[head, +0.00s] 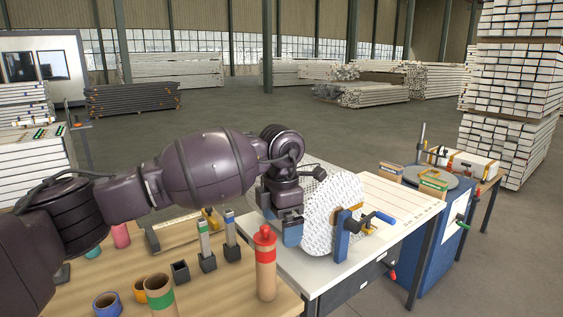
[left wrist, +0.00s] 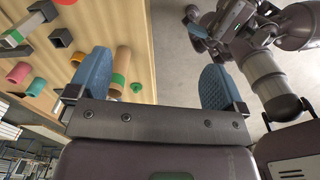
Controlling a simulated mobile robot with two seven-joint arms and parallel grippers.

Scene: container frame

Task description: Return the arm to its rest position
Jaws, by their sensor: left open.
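My left arm comes in from the left in the head view. My left gripper (head: 292,228) points down beside the white studded disc (head: 333,212), in front of it from the left. In the left wrist view the left gripper (left wrist: 157,82) has its two blue fingers wide apart with nothing between them. Whether a finger touches the disc cannot be told. In the left wrist view, part of my other arm shows at the upper right, with a small blue piece that looks like my right gripper (left wrist: 197,29); its jaw opening is unclear.
A wooden table (head: 215,288) holds a red-topped cylinder (head: 265,262), a green-banded tube (head: 160,297), a blue ring (head: 106,304) and two small upright holders. A white bench (head: 309,279) adjoins it, and a blue stand (head: 437,236) is at right. Open floor lies behind.

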